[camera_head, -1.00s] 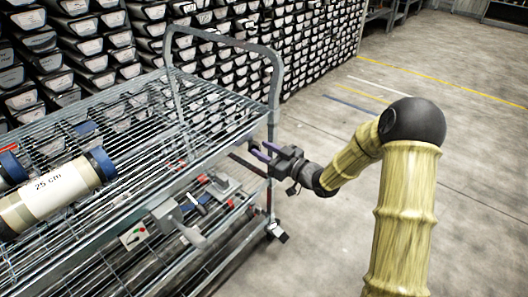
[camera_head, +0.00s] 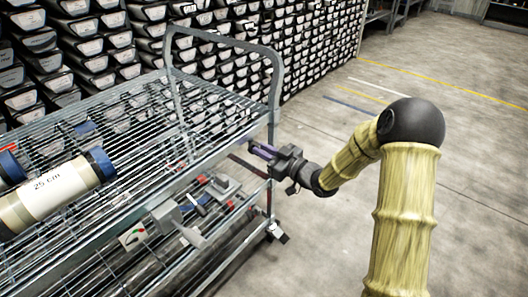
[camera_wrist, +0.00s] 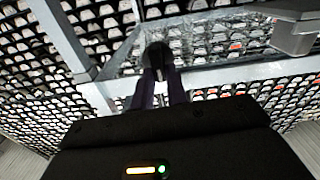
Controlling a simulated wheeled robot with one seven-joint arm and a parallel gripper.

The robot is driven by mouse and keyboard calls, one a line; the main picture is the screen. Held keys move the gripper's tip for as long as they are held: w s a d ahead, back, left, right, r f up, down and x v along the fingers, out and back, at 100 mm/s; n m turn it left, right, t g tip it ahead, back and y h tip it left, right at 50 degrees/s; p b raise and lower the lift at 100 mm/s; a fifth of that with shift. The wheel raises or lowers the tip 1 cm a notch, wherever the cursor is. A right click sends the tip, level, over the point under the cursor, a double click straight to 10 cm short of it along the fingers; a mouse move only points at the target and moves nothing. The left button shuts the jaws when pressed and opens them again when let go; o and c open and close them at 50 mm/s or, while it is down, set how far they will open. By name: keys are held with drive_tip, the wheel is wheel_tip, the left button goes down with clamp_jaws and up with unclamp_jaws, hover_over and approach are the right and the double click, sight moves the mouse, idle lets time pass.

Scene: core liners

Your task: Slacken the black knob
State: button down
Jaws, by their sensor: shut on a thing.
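The black knob (camera_wrist: 157,56) shows in the wrist view at the tips of my gripper's fingers, in front of the cart's metal frame. My gripper (camera_wrist: 158,82) has its two purple fingers closed on the knob, one on each side. In the head view my gripper (camera_head: 262,151) is beside the right end post of the wire cart, just below the top shelf level. The knob itself is too small and covered to make out in the head view.
The wire cart (camera_head: 150,127) has a tall push handle (camera_head: 277,85) close to my gripper. Blue-capped core tubes (camera_head: 60,188) lie on its top shelf, and tools lie on the lower shelf. Racks of black trays (camera_head: 225,50) stand behind. The floor (camera_head: 340,240) at the right is clear.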

drive_tip(key=n+b, duration=0.6)
drive_tip(key=b, duration=0.1)
drive_tip(key=f+n+b, duration=0.1)
drive_tip(key=n+b, duration=0.6)
drive_tip(key=b, duration=0.1)
drive_tip(key=n+b, duration=0.7)
drive_tip(key=b, duration=0.1)
drive_tip(key=shift+s+a+f, duration=0.3)
drive_tip(key=shift+s, duration=0.1)
drive_tip(key=c, duration=1.4)
unclamp_jaws()
drive_tip(key=shift+r, duration=0.1)
drive_tip(key=shift+d, duration=0.1)
